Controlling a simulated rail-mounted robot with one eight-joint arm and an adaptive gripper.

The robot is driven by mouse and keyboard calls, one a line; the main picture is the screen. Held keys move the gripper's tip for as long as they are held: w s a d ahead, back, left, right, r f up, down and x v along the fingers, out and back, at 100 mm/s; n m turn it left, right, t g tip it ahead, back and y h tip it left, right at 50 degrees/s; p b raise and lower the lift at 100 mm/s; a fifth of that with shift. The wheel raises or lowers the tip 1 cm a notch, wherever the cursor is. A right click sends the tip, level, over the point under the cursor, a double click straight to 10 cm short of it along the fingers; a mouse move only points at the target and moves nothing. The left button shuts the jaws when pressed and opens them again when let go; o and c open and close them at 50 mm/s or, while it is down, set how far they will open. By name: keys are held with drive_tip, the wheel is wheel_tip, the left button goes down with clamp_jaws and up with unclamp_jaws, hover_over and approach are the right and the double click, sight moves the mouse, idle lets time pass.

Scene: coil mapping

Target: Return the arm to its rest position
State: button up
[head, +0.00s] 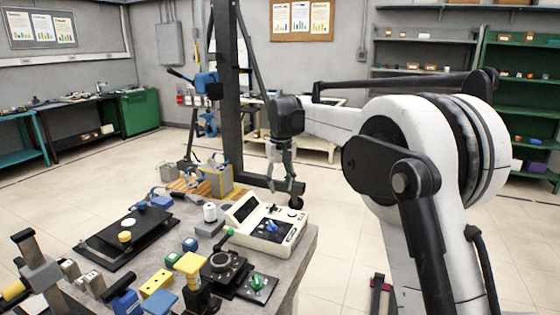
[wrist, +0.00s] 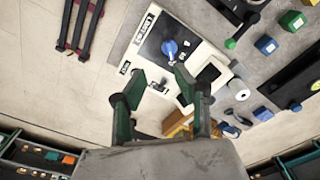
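My gripper (head: 283,182) hangs from my white and black arm in the head view, above and behind the white instrument console at the bench's right end. In the wrist view my gripper (wrist: 159,75) has its two green and black fingers spread apart, with nothing between them. The console (head: 287,240) has a dark panel with a blue knob (head: 271,226). The console (wrist: 207,52) and blue knob (wrist: 169,47) also show below the fingers in the wrist view. The gripper looks clear of the console, though the exact gap is hard to judge.
The grey bench (head: 215,258) carries a black plate (head: 105,250), a yellow block (head: 157,283), a white spool (head: 210,212) and several small coloured blocks. A dark post (head: 228,90) stands behind the bench. Green shelves (head: 520,88) stand at the back right.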

drive_tip(key=s+d+r+m+t, duration=0.15)
drive_tip(key=s+d+r, duration=0.35)
drive_tip(key=s, duration=0.5)
drive_tip(key=s+d+r+m+t, duration=0.1)
drive_tip(key=s+d+r+t, duration=0.15)
drive_tip(key=s+d, duration=0.65)
drive_tip(key=s+d+f+t, duration=0.1)
drive_tip(key=s+d+f, duration=0.1)
drive_tip(key=s, duration=0.6)
drive_tip(key=s+d+f+m, duration=0.1)
drive_tip(key=s+d+f, duration=0.1)
drive_tip(key=s+f, duration=0.3)
drive_tip(key=s+d+f+t, duration=0.1)
drive_tip(key=s+d+f, duration=0.1)
drive_tip(key=s, duration=0.9)
drive_tip(key=shift+d+f+t, duration=0.3)
drive_tip(key=shift+d+f, duration=0.1)
drive_tip(key=shift+f, duration=0.3)
drive_tip(key=shift+m, duration=0.25)
